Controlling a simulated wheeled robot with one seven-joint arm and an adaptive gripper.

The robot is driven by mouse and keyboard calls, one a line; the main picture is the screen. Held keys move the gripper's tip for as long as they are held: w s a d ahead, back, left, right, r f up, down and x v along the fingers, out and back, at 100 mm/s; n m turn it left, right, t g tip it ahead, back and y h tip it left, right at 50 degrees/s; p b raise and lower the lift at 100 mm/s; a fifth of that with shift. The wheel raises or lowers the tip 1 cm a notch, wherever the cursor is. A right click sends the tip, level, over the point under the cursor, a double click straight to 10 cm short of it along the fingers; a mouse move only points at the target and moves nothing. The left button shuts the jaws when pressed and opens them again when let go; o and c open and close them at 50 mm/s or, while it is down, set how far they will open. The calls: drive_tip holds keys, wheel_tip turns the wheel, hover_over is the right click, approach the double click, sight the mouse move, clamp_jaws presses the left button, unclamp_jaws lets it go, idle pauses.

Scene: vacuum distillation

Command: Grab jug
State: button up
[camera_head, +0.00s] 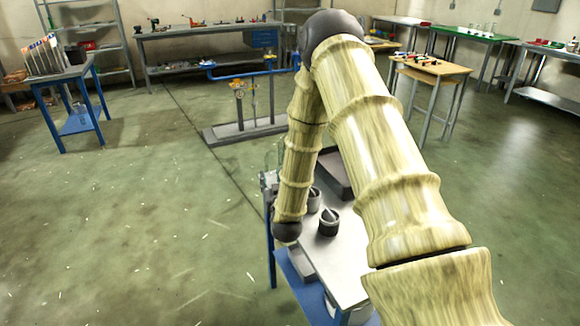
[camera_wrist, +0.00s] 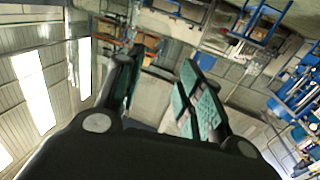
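I cannot make out a jug for certain in either view. In the head view, a dark lidded pot (camera_head: 328,223) stands upright on the grey table (camera_head: 349,262), and a second dark pot (camera_head: 313,200) stands behind it, partly covered by my arm. A pale round vessel (camera_head: 334,303) shows low at the table's front, mostly hidden. My gripper (camera_wrist: 160,62) shows in the wrist view with its two green-padded fingers apart and nothing between them. It faces across the room, tilted. In the head view I cannot make out the gripper.
My arm covers much of the table. A blue-legged stand (camera_head: 72,78) is at the left, and a pipe rig (camera_head: 243,125) is behind the table. A wooden table (camera_head: 432,66) stands at the right back. The green floor (camera_head: 130,220) at the left is clear.

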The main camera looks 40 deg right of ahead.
sight(267, 167)
drive_tip(key=shift+p+x, duration=0.6)
drive_tip(key=shift+x, duration=3.5)
drive_tip(key=shift+a+f, duration=0.1)
clamp_jaws()
